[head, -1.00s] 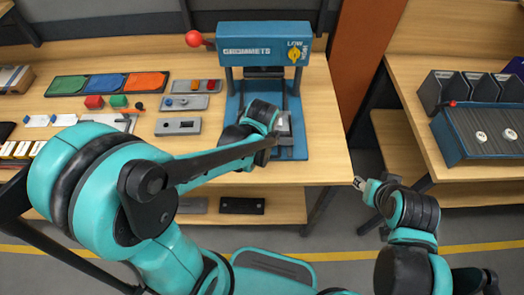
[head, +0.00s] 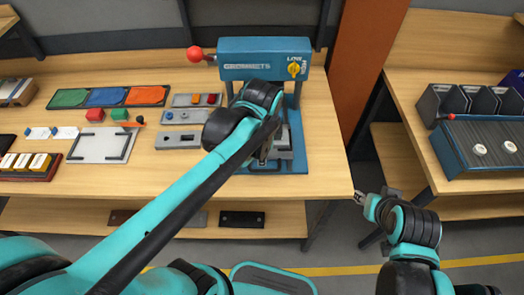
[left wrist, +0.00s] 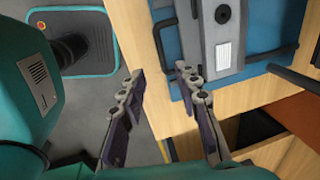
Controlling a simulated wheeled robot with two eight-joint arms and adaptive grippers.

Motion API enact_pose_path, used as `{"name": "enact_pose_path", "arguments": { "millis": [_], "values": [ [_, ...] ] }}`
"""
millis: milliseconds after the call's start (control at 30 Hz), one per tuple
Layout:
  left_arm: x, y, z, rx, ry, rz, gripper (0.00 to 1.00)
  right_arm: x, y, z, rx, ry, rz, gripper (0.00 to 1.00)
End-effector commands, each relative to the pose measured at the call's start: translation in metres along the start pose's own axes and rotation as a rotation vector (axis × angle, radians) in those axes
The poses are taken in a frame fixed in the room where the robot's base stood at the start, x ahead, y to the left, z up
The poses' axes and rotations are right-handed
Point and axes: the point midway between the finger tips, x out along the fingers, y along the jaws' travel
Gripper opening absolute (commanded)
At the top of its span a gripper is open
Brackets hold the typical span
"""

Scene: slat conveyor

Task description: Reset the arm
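My left arm crosses the head view from the lower left. Its gripper (head: 265,158) is over the front of the blue grommet press (head: 262,59), partly hidden by my own wrist. In the left wrist view the two fingers (left wrist: 163,80) are apart with nothing between them. They point toward the table edge, beside the blue press base (left wrist: 190,30) and its grey metal block (left wrist: 215,30). My right gripper (head: 358,197) is over the gap between the tables, apart from any object. Its fingers are too small to judge.
The right table holds a slat conveyor (head: 485,135) with two white discs and dark bins (head: 468,100). Open floor lies in front.

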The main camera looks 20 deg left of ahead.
Motion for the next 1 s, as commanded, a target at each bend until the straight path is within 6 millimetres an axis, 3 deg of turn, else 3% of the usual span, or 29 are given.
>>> {"name": "enact_pose_path", "arguments": {
  "millis": [500, 567, 900, 1000],
  "values": [
    [0.001, 0.004, 0.005, -0.066, 0.012, -0.018, 0.32, 0.002, 0.0, 0.002, 0.0, 0.0, 0.0, 0.4],
    [0.002, 0.008, 0.012, -0.161, 0.031, -0.044, 0.32, 0.005, 0.0, 0.003, 0.0, 0.0, 0.0, 0.4],
    [0.021, 0.043, 0.058, -1.028, 0.295, -0.224, 0.32, 0.023, 0.0, 0.016, 0.0, 0.0, 0.0, 0.4],
    [0.026, 0.048, 0.065, -1.191, 0.363, -0.243, 0.32, 0.025, 0.0, 0.018, 0.0, 0.0, 0.0, 0.4]
  ]
}}
